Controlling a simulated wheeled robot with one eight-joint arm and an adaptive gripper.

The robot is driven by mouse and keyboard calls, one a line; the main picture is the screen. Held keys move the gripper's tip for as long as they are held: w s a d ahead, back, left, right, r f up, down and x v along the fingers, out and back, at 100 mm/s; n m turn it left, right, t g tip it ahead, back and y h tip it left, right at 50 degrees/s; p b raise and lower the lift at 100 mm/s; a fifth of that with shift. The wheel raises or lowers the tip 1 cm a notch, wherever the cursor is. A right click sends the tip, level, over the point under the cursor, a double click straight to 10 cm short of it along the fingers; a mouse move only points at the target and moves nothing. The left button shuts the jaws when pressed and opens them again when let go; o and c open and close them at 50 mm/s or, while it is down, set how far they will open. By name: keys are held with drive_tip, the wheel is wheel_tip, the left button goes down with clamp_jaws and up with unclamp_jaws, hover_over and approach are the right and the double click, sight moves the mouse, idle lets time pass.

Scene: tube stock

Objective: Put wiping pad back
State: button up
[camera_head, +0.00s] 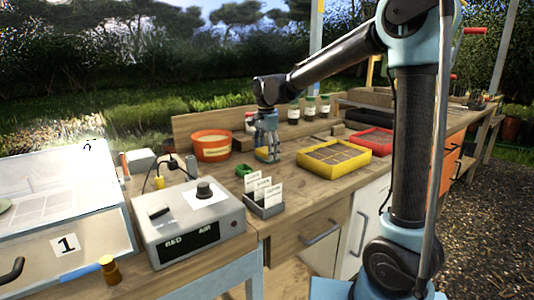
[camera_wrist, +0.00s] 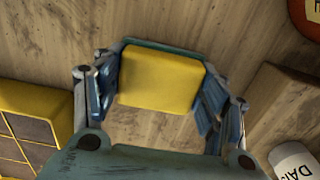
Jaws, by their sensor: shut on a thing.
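The wiping pad (camera_wrist: 160,80) is a yellow block with a dark teal edge, seen between the fingers in the wrist view. My gripper (camera_wrist: 158,88) is shut on it, with a blue finger on each side. In the head view my gripper (camera_head: 267,150) points down over the wooden bench top, between an orange round container and a yellow tray. The pad is not clearly visible there, hidden by the fingers. I cannot tell whether it touches the bench.
The orange container (camera_head: 212,155) stands left of my gripper and the yellow divided tray (camera_head: 335,172) right of it. Lidded jars (camera_head: 294,112) stand behind. A card holder (camera_head: 265,209), a small green item (camera_head: 244,170) and a grey device (camera_head: 190,238) are in front.

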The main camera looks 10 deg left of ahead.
sight(266, 150)
drive_tip(key=shift+f, duration=0.15)
drive_tip(key=o, duration=1)
drive_tip(key=shift+s, duration=0.1)
wheel_tip(266, 150, up, 12)
idle(0.4)
